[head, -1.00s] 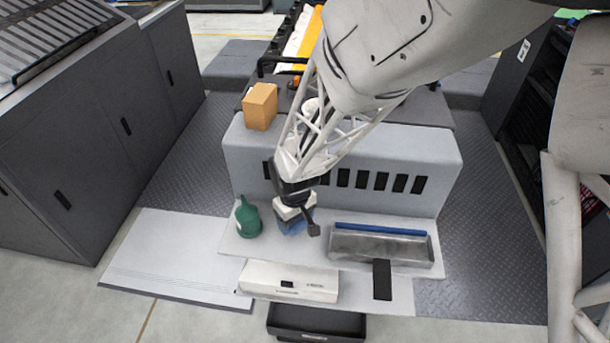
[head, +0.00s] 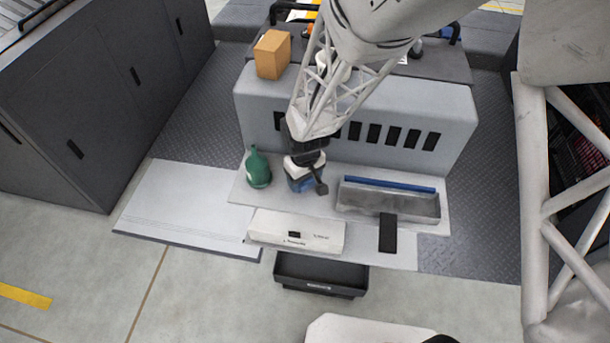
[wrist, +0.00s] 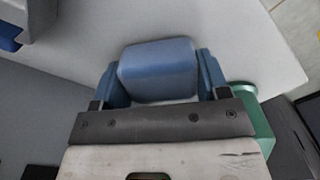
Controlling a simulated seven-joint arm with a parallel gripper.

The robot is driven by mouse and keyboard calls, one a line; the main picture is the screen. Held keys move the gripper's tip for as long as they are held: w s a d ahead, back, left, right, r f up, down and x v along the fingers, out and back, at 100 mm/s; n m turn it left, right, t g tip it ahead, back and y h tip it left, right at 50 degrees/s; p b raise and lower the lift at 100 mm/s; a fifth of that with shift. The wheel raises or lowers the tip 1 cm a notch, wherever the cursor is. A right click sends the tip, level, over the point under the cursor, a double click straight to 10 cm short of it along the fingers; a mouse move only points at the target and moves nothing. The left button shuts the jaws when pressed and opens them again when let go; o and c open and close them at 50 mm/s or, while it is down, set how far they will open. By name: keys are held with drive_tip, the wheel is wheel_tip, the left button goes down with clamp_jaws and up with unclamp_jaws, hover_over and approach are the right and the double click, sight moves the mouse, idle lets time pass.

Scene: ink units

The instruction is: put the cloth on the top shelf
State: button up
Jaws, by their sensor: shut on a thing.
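The blue cloth (wrist: 158,70) is a rounded, folded bundle between the two blue fingers of my gripper (wrist: 160,80) in the wrist view. My gripper is shut on it. In the head view my gripper (head: 304,184) points down over the light grey ledge (head: 282,204), between the green bottle and the metal tray. The cloth is mostly hidden there by the gripper. I cannot tell whether it touches the ledge. A raised grey housing (head: 370,100) with dark slots stands behind the ledge. Which surface is the top shelf is not clear.
The green bottle (head: 257,168) stands close left of my gripper. The metal tray (head: 388,202) with a blue strip (head: 390,184) lies to the right. A cardboard box (head: 272,54) sits higher up behind. A white box (head: 297,231) and a black slab (head: 387,232) are in front.

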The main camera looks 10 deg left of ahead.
drive_tip(key=shift+f, duration=0.1)
drive_tip(key=o, duration=0.9)
wheel_tip(320, 180, up, 12)
idle(0.6)
idle(0.5)
